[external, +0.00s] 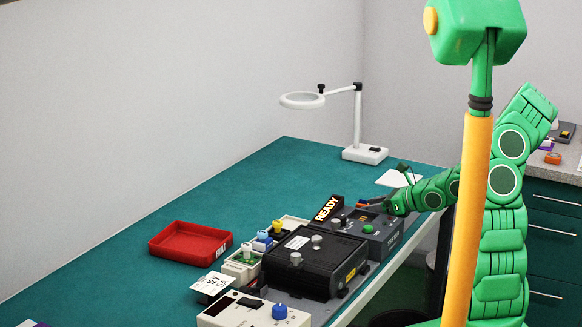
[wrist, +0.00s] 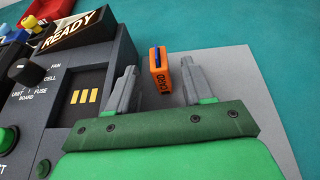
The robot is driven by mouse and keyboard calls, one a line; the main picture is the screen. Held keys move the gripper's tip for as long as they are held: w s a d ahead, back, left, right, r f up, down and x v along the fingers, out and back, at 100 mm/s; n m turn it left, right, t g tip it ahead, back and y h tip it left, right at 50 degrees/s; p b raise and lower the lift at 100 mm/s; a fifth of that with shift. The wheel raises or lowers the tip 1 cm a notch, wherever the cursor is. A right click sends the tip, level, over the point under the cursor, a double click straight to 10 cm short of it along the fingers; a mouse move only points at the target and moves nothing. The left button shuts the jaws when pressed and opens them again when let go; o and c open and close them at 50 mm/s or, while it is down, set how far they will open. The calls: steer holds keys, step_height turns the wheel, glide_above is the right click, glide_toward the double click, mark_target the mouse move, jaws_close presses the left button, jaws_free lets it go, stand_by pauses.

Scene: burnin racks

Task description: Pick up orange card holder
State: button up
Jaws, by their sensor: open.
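The orange card holder (wrist: 157,82) is a small upright block with dark lettering on its face and a blue piece in its top. In the wrist view it appears between and slightly beyond the two grey fingers of my gripper (wrist: 158,68). A gap shows on both sides, so the fingers are open and do not visibly touch it. In the external view a small orange bit, apparently the holder (external: 363,203), shows just left of my gripper (external: 373,205), partly hidden by the arm and unit.
A dark unit (wrist: 62,108) with a READY sign (wrist: 78,27) stands close left of my gripper. A grey mat (wrist: 232,75) lies under the holder, with clear teal table (wrist: 285,60) to the right. A red tray (external: 190,258) and magnifier lamp (external: 365,154) stand farther off.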

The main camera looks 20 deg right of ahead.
steer(key=shift+w+a+f, duration=0.15)
steer(key=shift+w+a, duration=0.1)
steer(key=shift+c, duration=0.3)
jaws_close()
